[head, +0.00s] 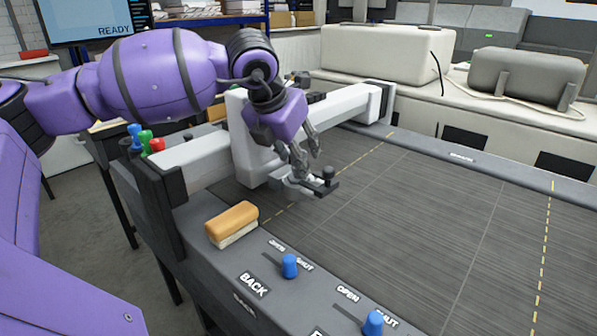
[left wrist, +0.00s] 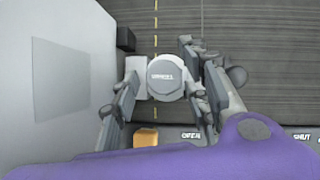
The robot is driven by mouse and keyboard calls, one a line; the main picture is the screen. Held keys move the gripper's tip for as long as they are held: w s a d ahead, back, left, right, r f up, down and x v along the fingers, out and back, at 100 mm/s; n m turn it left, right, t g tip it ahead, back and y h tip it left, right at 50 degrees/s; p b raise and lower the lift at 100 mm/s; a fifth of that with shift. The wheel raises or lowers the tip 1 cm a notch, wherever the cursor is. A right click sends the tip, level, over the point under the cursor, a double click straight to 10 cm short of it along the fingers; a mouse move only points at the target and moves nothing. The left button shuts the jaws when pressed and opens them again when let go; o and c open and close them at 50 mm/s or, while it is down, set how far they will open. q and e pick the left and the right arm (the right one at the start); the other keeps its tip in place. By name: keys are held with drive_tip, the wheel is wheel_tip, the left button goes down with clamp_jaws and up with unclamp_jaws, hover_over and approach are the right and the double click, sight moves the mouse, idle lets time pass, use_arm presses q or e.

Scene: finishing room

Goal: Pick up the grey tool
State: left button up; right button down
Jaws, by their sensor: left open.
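The grey tool shows in the left wrist view as a light grey, rounded body (left wrist: 172,78) with a small dark label on top. It lies between the two fingers of my left gripper (left wrist: 165,88), with some space visible beside it. In the head view my left gripper (head: 304,160) points down at the near left of the dark bed, beside the white gantry carriage. A pale part of the tool (head: 292,184) shows below the fingers, mostly hidden by them. The gripper is open. My right gripper is in neither view.
A white gantry beam (head: 200,158) and its upright carriage (head: 243,140) stand close beside my left gripper. A dark part with a round knob (head: 327,175) is just right of the fingers. An orange-topped block (head: 232,222) and blue knobs (head: 289,265) are on the front rail. The bed (head: 440,220) is clear rightward.

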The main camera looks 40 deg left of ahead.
use_arm(q)
clamp_jaws()
drive_tip(key=shift+r, duration=0.1)
